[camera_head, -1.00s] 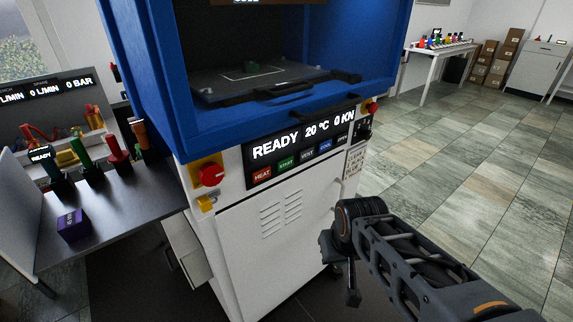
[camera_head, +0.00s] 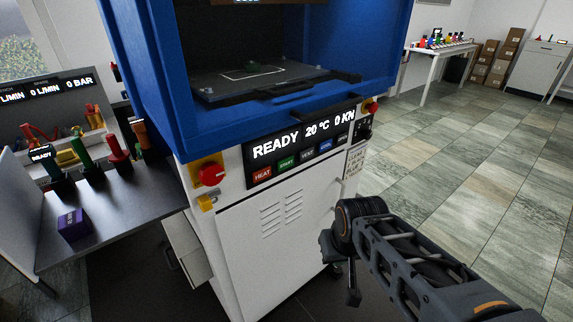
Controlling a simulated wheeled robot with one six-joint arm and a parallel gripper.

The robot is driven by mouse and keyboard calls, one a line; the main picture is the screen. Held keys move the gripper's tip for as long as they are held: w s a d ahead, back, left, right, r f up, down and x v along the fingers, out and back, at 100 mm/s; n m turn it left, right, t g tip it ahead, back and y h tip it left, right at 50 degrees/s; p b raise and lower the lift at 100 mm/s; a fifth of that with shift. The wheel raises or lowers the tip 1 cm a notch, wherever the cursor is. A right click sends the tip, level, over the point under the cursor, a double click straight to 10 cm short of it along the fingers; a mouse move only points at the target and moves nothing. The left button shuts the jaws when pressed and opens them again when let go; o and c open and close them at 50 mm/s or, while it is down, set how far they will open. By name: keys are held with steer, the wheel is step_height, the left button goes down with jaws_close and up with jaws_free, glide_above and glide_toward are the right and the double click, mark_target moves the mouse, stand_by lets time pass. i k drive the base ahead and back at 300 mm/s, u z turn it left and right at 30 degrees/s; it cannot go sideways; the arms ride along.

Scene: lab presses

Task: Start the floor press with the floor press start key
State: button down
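The floor press (camera_head: 265,215) stands in the middle, a white cabinet under a blue frame (camera_head: 190,130). Its panel display (camera_head: 302,137) reads READY, 20 °C, 0 KN. The green START key (camera_head: 287,162) sits below the display, between the red HEAT key (camera_head: 262,173) and the VENT key (camera_head: 308,153). My arm reaches in from the lower right, in front of the cabinet's right edge, below and right of the keys. The gripper's fingers cannot be made out, so I cannot tell whether it is open or shut. Nothing of mine visibly touches the keys.
A red knob on a yellow base (camera_head: 210,175) sits left of the panel. The side bench (camera_head: 120,205) at left holds tools and a purple box (camera_head: 73,225). Open tiled floor (camera_head: 470,180) lies at right.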

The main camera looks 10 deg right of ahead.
mark_target(285, 163)
steer(key=k, duration=0.5)
steer(key=u, duration=1.9)
steer(key=i, duration=1)
steer(key=z, duration=1.85)
